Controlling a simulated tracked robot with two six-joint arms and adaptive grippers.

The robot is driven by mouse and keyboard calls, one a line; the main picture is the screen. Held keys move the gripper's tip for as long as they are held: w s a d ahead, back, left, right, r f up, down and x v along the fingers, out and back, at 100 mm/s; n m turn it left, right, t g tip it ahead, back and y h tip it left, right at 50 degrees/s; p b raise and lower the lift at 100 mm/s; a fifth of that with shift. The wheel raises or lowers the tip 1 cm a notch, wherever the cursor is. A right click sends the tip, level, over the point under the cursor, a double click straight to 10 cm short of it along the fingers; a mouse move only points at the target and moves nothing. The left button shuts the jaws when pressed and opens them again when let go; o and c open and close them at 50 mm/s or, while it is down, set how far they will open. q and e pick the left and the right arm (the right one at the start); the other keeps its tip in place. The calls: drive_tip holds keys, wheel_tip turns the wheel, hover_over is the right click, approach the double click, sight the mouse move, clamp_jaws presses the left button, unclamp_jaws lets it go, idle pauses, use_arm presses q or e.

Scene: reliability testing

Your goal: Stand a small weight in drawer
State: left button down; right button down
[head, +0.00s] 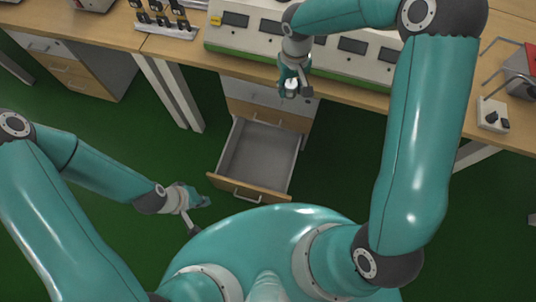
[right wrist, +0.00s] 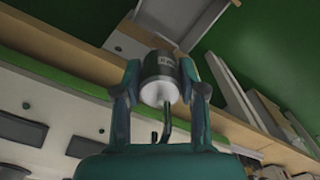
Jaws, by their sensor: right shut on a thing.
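The small weight (right wrist: 158,82) is a silvery metal cylinder with a hook, seen in the right wrist view between the two fingers of my right gripper (right wrist: 160,88). My right gripper is shut on it. In the head view the right gripper (head: 291,88) holds the weight (head: 292,84) in the air at the bench's front edge, above and behind the drawer. The drawer (head: 283,170) is pulled out and its visible inside is empty. My left gripper (head: 198,200) hangs over the floor left of the drawer front, apart from it; its finger opening is unclear.
The wooden bench (head: 345,93) carries a long white-and-green instrument (head: 225,35) with dark displays. A rack of small dark weights (head: 165,20) stands at the back left. A small white switch box (head: 492,115) sits at right. Green floor (head: 110,140) is clear around the drawer.

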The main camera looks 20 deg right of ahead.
drive_tip(key=shift+w, duration=0.2)
drive_tip(key=shift+d+r, duration=0.1)
drive_tip(key=shift+d, duration=0.1)
drive_tip(key=shift+f, duration=0.2)
wheel_tip(320, 180, down, 28)
drive_tip(key=a+f+n+b, duration=0.15)
drive_tip(key=n+b, duration=0.85)
drive_tip(key=b, duration=1.1)
drive_tip(key=n+b, duration=1.1)
drive_tip(key=b, duration=1.2)
hover_over(271, 174)
wheel_tip(271, 174, down, 40)
drive_tip(key=shift+d+r, duration=0.1)
drive_tip(key=shift+r, duration=0.1)
drive_tip(key=shift+f+b, duration=0.65)
drive_tip(key=shift+f, duration=1.85)
